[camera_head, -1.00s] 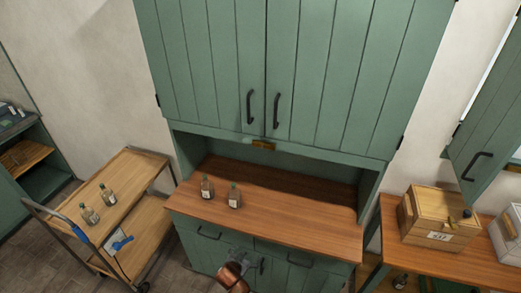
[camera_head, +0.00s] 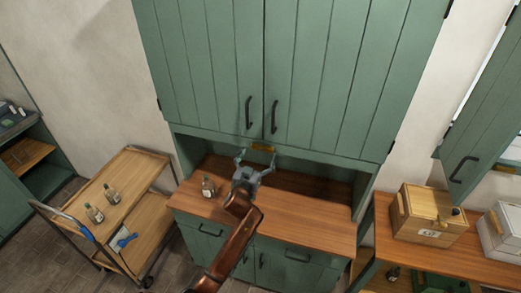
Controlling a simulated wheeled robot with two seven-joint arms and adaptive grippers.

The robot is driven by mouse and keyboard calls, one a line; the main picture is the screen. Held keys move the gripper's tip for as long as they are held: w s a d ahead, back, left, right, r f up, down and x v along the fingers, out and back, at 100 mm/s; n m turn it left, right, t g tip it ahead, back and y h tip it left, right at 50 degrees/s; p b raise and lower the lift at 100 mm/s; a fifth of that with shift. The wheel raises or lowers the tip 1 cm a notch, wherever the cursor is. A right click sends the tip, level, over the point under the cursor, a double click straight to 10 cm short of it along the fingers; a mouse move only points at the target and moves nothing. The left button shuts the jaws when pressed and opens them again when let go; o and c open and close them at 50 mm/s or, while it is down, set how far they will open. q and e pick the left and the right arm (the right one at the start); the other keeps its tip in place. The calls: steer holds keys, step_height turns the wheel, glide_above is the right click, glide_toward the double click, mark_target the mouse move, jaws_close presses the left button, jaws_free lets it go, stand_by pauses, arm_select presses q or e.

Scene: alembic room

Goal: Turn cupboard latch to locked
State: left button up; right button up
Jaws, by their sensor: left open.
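The green cupboard (camera_head: 330,75) has two closed upper doors with dark vertical handles. A small brass latch (camera_head: 262,148) sits at the bottom centre, just below where the doors meet. Its lock position is too small to tell. My left gripper (camera_head: 254,159) is open, with its grey fingers spread upward just below and around the latch in the picture. I cannot tell whether it touches the latch. Its copper-coloured arm comes up from the bottom. My right gripper is not in view.
A small bottle (camera_head: 208,187) stands on the wooden counter (camera_head: 300,215), left of my gripper. A trolley (camera_head: 150,215) with two bottles stands at left. A wooden box (camera_head: 428,212) sits on the right-hand table. The counter's right part is clear.

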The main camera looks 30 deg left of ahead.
mark_target(262, 148)
arm_select(q)
steer(key=shift+x, duration=1.05)
steer(key=shift+w, duration=0.25)
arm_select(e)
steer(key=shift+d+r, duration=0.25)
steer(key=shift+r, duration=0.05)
arm_select(q)
steer(key=shift+c, duration=0.4)
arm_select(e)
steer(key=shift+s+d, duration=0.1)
arm_select(q)
steer(key=c, duration=1.1)
